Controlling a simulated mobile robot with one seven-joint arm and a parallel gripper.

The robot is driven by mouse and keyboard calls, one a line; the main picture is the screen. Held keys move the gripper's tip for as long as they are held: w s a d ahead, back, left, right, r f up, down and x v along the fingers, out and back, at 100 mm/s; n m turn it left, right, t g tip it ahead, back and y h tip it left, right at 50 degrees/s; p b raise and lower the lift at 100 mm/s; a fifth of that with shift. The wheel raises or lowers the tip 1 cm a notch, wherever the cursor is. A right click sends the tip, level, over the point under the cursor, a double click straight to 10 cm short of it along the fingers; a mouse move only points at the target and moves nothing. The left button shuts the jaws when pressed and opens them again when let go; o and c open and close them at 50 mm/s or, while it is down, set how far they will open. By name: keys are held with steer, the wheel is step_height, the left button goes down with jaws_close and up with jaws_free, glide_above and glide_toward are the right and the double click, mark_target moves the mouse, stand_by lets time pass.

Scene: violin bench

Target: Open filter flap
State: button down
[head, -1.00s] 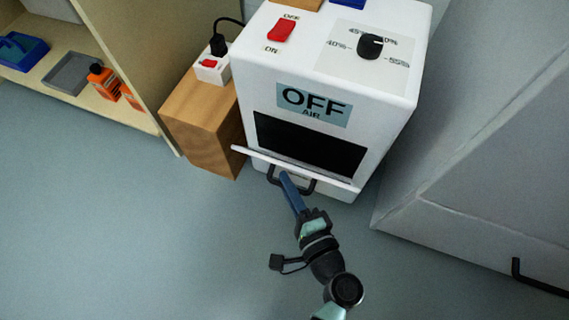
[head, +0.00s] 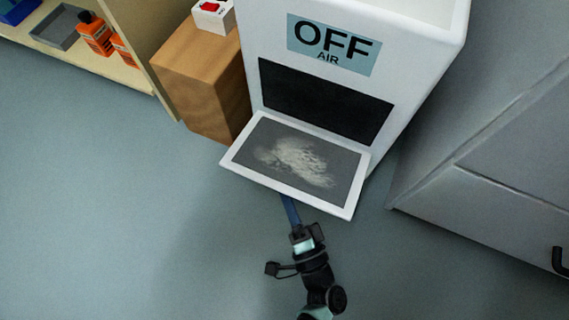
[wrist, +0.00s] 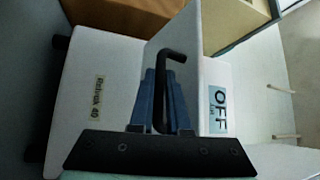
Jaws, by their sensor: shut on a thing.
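The filter flap (head: 240,150) on the front of the white machine (head: 262,40) is swung down and out, close to level. Its inner face shows a grey filter with a pale, dusty patch (head: 298,162). Above it is a dark rectangular opening (head: 325,100). My gripper is below the flap in the head view, its fingertips hidden under it. In the wrist view my gripper (wrist: 162,100) has its blue fingers shut on the flap's black handle (wrist: 172,56). The flap's outer face (wrist: 200,75) shows there too.
A wooden block (head: 205,85) stands left of the machine with a white socket box (head: 212,15) on top. A shelf (head: 95,65) with orange bottles is at the upper left. A grey cabinet (head: 490,150) stands at right. The floor (head: 120,220) in front is clear.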

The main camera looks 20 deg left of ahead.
steer(key=shift+w+f+n+t+y, duration=0.15)
steer(key=shift+f+n+y, duration=0.2)
steer(key=shift+f+n, duration=0.25)
steer(key=shift+w+f+n+t+y, duration=0.15)
steer(key=shift+f+n+y, duration=0.25)
steer(key=shift+f, duration=0.35)
steer(key=c, duration=0.9)
jaws_free()
steer(key=shift+v, duration=3.8)
